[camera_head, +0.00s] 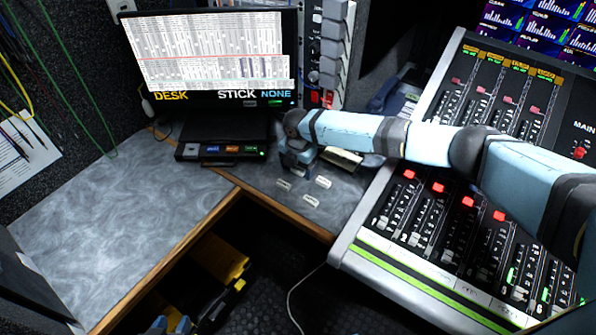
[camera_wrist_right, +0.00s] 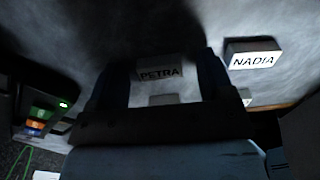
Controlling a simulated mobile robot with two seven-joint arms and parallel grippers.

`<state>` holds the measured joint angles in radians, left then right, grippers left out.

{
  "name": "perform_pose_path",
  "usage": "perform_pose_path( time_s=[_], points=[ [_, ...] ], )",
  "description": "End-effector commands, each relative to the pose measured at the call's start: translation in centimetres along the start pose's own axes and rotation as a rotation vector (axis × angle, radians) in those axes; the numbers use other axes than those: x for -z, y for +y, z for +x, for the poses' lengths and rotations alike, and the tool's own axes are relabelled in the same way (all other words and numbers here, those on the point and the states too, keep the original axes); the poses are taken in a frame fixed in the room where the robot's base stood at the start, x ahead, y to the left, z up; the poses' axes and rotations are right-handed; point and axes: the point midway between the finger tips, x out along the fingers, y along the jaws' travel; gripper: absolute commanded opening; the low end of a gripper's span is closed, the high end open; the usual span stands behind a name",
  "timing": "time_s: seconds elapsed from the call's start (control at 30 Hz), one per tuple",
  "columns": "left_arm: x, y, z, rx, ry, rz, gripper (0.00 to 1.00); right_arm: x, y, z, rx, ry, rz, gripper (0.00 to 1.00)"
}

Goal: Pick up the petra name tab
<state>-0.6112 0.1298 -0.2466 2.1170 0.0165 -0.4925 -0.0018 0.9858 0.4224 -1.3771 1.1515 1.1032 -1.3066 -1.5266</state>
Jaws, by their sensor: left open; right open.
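The petra name tab (camera_wrist_right: 160,72) is a small pale block with dark PETRA lettering, lying on the grey desk in the right wrist view. It lies between the two dark fingers of my right gripper (camera_wrist_right: 158,78), which is open. I cannot tell whether the fingers touch it. In the head view my right gripper (camera_head: 297,160) is low over the desk in front of the monitor, and I cannot make out which tab is PETRA there. My left gripper (camera_head: 172,325) shows only partly at the bottom edge, open and away from the tabs.
The NADIA tab (camera_wrist_right: 253,60) lies to the right of PETRA, and other small tabs (camera_head: 311,200) lie nearby. A button box (camera_head: 220,151) sits under the monitor (camera_head: 215,60). The mixing console (camera_head: 440,220) borders the desk on the right. The left desk (camera_head: 120,220) is clear.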

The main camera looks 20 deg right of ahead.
Motion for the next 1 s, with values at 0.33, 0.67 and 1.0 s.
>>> perform_pose_path(
  time_s=[0.33,0.67,1.0],
  points=[
    [0.0,0.0,0.0,0.000,0.000,0.001,0.43,0.0,0.0,-0.1,0.000,0.000,0.000,0.24],
    [0.0,0.0,-0.1,0.000,0.000,0.001,0.43,0.0,0.0,-0.2,0.000,0.000,0.000,0.21],
    [0.3,0.0,-0.3,-0.001,-0.005,-0.004,0.43,0.3,0.0,-3.7,-0.003,0.000,0.000,0.21]
  ],
)
